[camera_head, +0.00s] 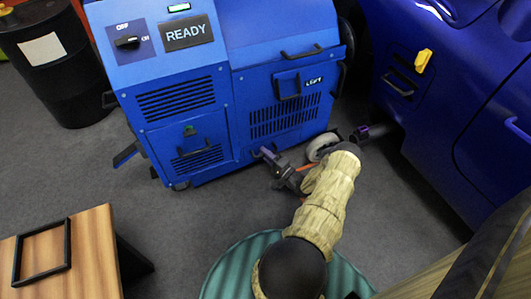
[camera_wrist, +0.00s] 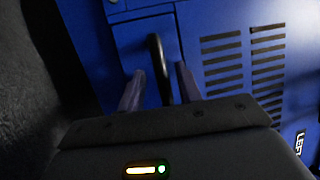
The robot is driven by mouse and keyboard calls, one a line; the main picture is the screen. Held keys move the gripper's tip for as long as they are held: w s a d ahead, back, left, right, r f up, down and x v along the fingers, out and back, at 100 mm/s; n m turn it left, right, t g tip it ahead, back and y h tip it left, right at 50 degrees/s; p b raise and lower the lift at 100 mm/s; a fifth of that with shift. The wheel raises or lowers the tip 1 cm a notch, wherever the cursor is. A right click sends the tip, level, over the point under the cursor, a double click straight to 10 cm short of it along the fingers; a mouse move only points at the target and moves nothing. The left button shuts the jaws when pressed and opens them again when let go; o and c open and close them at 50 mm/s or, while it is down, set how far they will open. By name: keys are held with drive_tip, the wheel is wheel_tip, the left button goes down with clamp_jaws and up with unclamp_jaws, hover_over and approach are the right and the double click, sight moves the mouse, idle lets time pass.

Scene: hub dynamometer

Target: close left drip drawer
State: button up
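The blue machine (camera_head: 215,90) carries a slotted panel marked LEFT (camera_head: 314,81); the label also shows in the wrist view (camera_wrist: 299,143). In the wrist view, a black handle (camera_wrist: 157,65) stands on a blue front (camera_wrist: 135,40) beside the slots. My gripper (camera_head: 265,152) is low at the machine, below the slots. Its purple fingers (camera_wrist: 160,88) are apart, one on each side of the handle, with gaps showing. My gripper hides this handle in the head view. I cannot tell how far the drawer front sticks out.
A blue car body (camera_head: 440,90) with a yellow latch (camera_head: 423,61) stands close on the right. A black drum (camera_head: 55,65) is at the upper left. A wooden table (camera_head: 85,255) is at the lower left. Grey floor (camera_head: 100,160) is clear between them.

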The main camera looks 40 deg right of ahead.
drive_tip(key=p+v, duration=0.5)
drive_tip(key=v, duration=1.2)
drive_tip(key=shift+d, duration=0.15)
drive_tip(key=w+a+r+n+g+y+p, duration=0.35)
drive_tip(key=a+r+g, duration=0.45)
drive_tip(key=r, duration=0.3)
drive_tip(key=w+a+r+n+g+y+p, duration=0.2)
drive_tip(key=w+a+r+n+g+y, duration=0.3)
drive_tip(key=a+r+g, duration=0.45)
drive_tip(key=s+a+r+n+h+p, duration=0.25)
drive_tip(key=a+r+h, duration=0.2)
drive_tip(key=r, duration=0.65)
drive_tip(key=s+a+r+n+h+p, duration=0.25)
drive_tip(key=a+r, duration=0.35)
drive_tip(key=r, duration=0.4)
drive_tip(key=s+a+r+n+h+p, duration=0.2)
drive_tip(key=s+a+r+h, duration=0.25)
drive_tip(key=r, duration=0.65)
wheel_tip(320, 180, up, 38)
drive_tip(key=p, duration=3.7)
drive_tip(key=shift+w+a+f, duration=0.15)
drive_tip(key=shift+w+a, duration=0.15)
